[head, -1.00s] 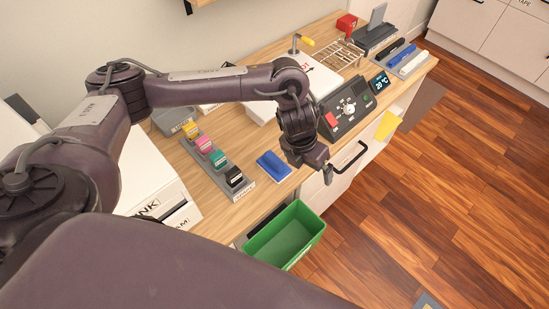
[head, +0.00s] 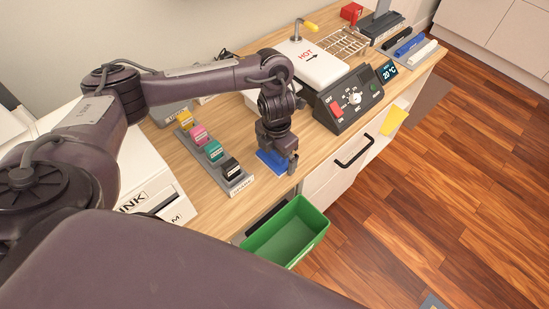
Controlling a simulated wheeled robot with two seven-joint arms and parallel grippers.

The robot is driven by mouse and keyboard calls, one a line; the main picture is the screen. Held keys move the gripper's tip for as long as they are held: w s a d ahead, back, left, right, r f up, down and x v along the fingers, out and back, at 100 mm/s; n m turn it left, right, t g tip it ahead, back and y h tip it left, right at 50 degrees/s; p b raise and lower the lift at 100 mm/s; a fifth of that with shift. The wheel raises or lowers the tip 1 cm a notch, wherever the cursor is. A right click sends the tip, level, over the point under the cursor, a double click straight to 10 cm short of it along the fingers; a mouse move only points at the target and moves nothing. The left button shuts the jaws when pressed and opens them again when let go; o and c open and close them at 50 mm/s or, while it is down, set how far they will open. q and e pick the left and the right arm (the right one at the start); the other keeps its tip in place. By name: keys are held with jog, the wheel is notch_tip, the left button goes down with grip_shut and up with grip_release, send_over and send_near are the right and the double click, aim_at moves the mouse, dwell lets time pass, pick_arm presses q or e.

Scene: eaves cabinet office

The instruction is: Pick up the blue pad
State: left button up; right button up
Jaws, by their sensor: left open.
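The blue pad (head: 266,160) lies on the wooden counter near its front edge, to the right of the rack of coloured blocks. My left gripper (head: 284,168) is right over the pad and hides part of it; blue shows at its left and below. The jaws are open, and I cannot tell whether the fingers are touching the pad. My right gripper is not in view.
A grey rack (head: 240,184) with yellow, pink, green and black blocks stands just left of the pad. A control box (head: 350,100) with a dial stands to the right. A green bin (head: 288,234) is below the counter's front edge.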

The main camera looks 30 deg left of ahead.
pick_arm(q)
jog(key=c, duration=0.7)
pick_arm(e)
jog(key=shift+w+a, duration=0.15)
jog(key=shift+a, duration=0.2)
pick_arm(q)
jog(key=shift+r+p, duration=3.25)
jog(key=shift+r, duration=6.8)
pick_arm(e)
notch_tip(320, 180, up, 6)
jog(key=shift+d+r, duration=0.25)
